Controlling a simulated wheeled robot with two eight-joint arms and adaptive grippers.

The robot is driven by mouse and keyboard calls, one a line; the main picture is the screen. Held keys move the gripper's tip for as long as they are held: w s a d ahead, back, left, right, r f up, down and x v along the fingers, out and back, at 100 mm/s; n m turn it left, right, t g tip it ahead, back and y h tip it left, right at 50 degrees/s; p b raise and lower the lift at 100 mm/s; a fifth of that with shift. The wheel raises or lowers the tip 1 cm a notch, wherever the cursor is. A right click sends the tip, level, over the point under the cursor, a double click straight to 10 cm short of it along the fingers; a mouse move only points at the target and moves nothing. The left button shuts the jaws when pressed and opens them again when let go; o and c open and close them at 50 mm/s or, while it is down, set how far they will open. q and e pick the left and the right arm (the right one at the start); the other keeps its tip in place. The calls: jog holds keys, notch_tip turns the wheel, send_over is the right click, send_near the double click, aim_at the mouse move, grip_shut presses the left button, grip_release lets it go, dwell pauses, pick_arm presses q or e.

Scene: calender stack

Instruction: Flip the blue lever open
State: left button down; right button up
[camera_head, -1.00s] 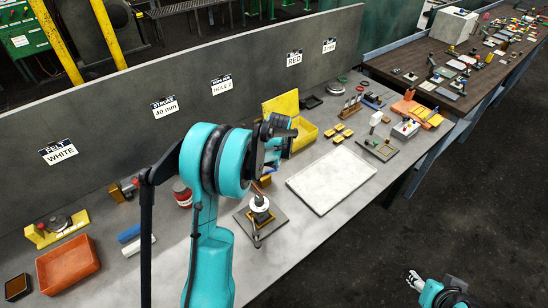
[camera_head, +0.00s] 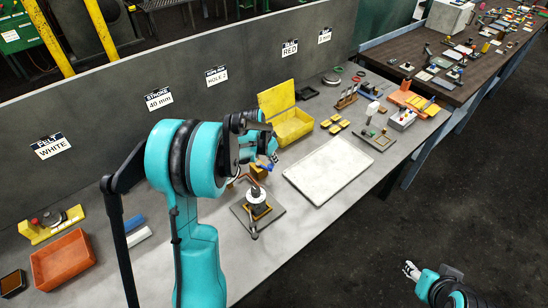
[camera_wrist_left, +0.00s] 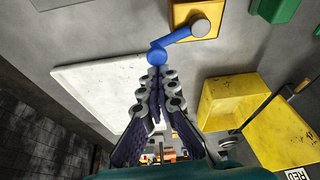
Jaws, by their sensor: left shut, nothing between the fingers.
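The blue lever (camera_wrist_left: 178,38) is joined to a grey round pivot (camera_wrist_left: 200,27) on an orange-yellow block (camera_wrist_left: 186,12) in the left wrist view. Its free end is a round blue knob. My left gripper (camera_wrist_left: 155,72) is shut and empty, its fingertips right at that knob. I cannot tell whether they touch it. In the head view my left gripper (camera_head: 272,155) is beside the small orange-yellow block (camera_head: 258,172) and partly hides the lever. My right gripper (camera_head: 411,270) is low at the right, away from the bench; its finger opening is unclear.
A yellow open box (camera_head: 292,126) stands behind the gripper. A white tray (camera_head: 328,170) lies to the right, and a fixture on a dark plate (camera_head: 256,212) stands in front. An orange bin (camera_head: 63,260) is at the left.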

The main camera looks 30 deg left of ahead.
pick_arm(q)
jog(key=shift+s, duration=0.4)
dwell(0.5)
jog(key=shift+w+d+r, duration=0.1)
jog(key=shift+w+d, duration=0.05)
jog(key=shift+w, duration=0.05)
notch_tip(320, 180, up, 10)
jog(key=p, duration=0.3)
pick_arm(e)
jog(key=r, duration=0.1)
jog(key=w+r, duration=0.1)
jog(key=r, duration=0.1)
jog(key=shift+w+a, duration=0.15)
